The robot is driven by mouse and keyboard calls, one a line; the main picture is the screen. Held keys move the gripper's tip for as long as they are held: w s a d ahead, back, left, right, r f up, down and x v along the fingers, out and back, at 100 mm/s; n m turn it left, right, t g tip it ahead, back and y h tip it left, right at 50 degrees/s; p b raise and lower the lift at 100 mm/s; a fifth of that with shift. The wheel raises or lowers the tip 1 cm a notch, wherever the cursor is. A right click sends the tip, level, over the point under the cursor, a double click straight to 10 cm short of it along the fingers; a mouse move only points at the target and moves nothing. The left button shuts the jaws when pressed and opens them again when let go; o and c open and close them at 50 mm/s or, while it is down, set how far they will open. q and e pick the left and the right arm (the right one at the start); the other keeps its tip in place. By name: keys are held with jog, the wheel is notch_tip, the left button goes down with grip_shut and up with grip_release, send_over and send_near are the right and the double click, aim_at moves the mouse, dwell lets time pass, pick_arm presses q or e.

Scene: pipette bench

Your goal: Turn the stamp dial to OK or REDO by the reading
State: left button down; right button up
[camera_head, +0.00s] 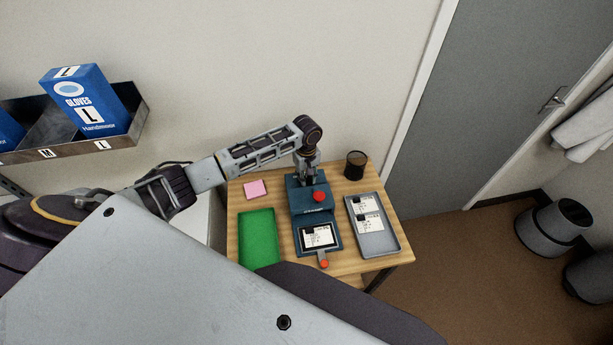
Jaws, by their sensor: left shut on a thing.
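The blue stamp machine (300,200) stands on the small wooden table, with a red knob (320,197) on its upper part. A white card (318,236) with a dark patch lies in its front plate; its print is too small to read. A lever with a red-orange end (324,263) sticks out at the front. My left gripper (309,173) reaches down to the back top of the machine and is shut there on the stamp dial. The gripper hides the dial, so its setting does not show. My right gripper is not in view.
A grey tray (379,246) with white cards stands right of the machine, and a green tray (258,238) left of it. A pink note pad (255,189) and a dark cup (355,165) are near the back. Glove boxes (85,98) sit in a wall shelf.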

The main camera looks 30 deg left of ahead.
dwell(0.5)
pick_arm(q)
jog(key=c, duration=1.5)
grip_release()
jog(key=shift+r, duration=6.05)
